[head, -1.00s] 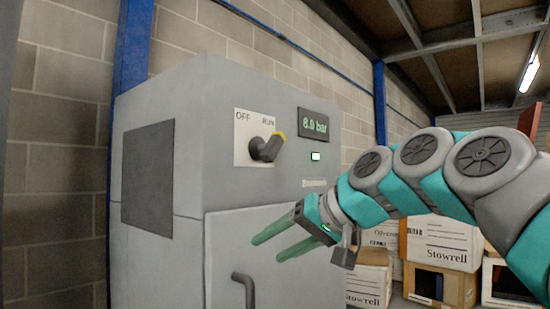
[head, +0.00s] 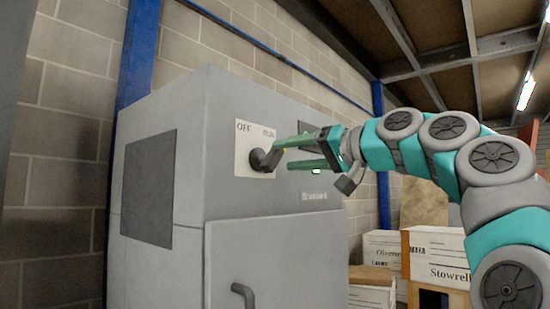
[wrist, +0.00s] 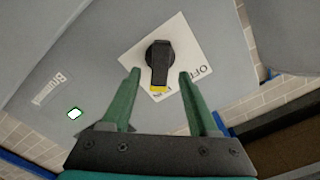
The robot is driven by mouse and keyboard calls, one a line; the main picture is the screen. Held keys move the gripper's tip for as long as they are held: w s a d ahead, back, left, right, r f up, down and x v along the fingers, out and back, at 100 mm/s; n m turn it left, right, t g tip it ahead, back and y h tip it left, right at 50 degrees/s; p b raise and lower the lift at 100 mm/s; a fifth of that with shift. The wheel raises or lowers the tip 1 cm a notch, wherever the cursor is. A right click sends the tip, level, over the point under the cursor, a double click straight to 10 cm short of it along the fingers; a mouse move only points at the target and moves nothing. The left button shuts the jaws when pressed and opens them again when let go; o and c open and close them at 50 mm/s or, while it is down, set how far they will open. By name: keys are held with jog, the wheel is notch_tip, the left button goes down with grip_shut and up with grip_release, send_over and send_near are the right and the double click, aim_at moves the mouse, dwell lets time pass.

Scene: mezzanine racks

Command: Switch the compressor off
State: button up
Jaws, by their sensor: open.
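The grey compressor cabinet (head: 275,260) stands against the block wall. A black rotary knob (head: 262,160) sits on a white plate (head: 243,165) marked OFF and RUN, and its yellow-tipped handle points toward RUN. My gripper (head: 282,155) is open in front of the plate, with its green fingers reaching toward the knob. In the wrist view the knob (wrist: 158,62) lies between and beyond the two fingertips (wrist: 160,72), with a gap on each side. I cannot tell how deep the fingers reach around it. The gripper partly hides the pressure display (head: 312,143).
A cabinet door handle (head: 243,293) projects lower down. Stowrell boxes (head: 436,258) are stacked at the right. A blue post (head: 138,60) stands behind the cabinet.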

aim_at(278, 157)
jog(key=shift+x, duration=2.3)
jog(key=shift+c, duration=0.2)
grip_shut()
